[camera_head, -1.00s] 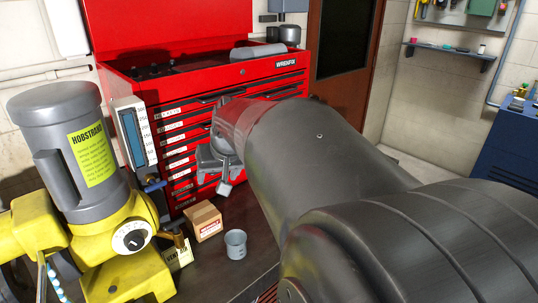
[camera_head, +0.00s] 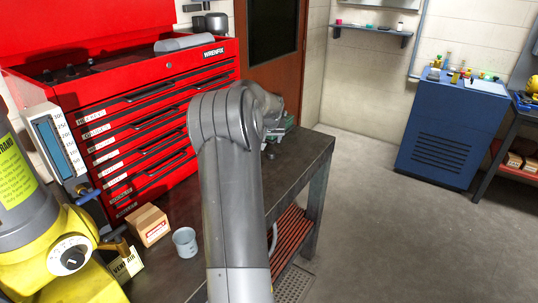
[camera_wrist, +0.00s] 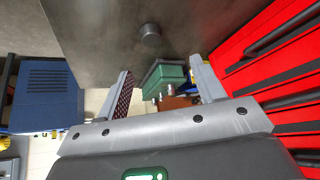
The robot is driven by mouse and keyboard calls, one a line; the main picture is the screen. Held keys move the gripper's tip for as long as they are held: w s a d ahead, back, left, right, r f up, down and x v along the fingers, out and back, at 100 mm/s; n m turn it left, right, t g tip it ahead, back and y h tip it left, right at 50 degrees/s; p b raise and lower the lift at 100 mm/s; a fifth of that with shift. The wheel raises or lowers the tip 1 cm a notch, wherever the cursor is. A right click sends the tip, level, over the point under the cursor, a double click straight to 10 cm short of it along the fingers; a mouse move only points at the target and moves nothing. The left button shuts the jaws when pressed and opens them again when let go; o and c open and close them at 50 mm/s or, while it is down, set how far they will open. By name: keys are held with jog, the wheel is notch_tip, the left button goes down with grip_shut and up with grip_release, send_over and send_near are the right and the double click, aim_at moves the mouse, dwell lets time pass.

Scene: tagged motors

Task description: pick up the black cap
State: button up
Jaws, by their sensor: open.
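A small dark grey, round, cap-like piece (camera_wrist: 150,36) stands on the workbench in the wrist view, beyond my fingertips and slightly left of their middle. It looks like the black cap. In the head view a small dark round piece (camera_head: 271,154) shows on the bench just right of my arm, probably the same one. My gripper (camera_wrist: 161,66) is open, with its two fingers apart and nothing held between them. In the head view my gripper is mostly hidden behind my arm, over the bench's far end.
A green box-like object (camera_wrist: 163,77) with metal fittings lies in view between my fingers. The red tool chest (camera_head: 140,110) stands along the bench's back. A carton (camera_head: 149,224) and a grey cup (camera_head: 185,241) stand left of my arm. A blue cabinet (camera_head: 443,130) is across open floor.

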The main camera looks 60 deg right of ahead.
send_near(271, 152)
jog(key=shift+x, duration=4.2)
jog(key=shift+s, duration=0.1)
jog(key=shift+a, duration=0.1)
jog(key=c, duration=1.1)
